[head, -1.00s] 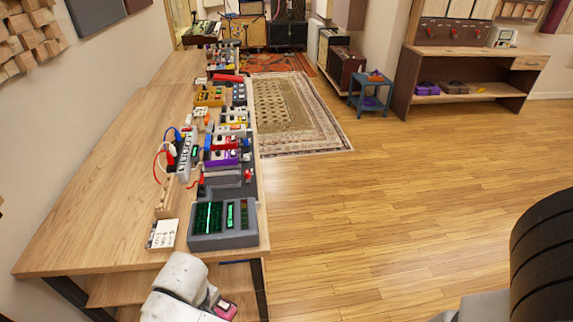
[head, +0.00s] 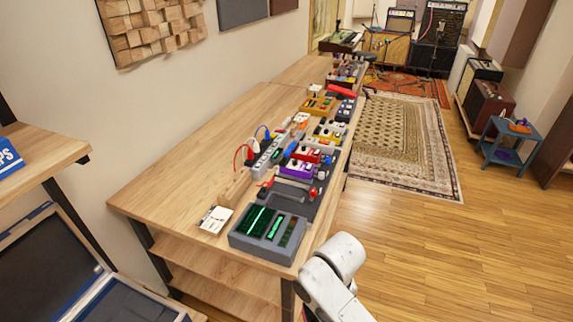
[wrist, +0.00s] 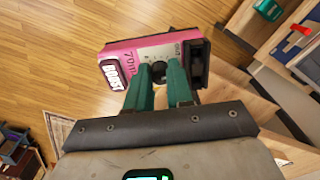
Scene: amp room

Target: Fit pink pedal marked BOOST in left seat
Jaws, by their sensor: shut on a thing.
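In the head view my arm shows at the bottom, to the right of the bench's near end; the gripper and pedal are out of that frame. A dark pedal board (head: 297,207) lies on the bench, with several pedals further along it. I cannot tell which place is the left seat.
A grey box with green screens (head: 267,229) stands at the near end of the wooden bench (head: 170,192). A white card (head: 215,219) lies beside it. An open blue-edged case (head: 75,270) is at the lower left.

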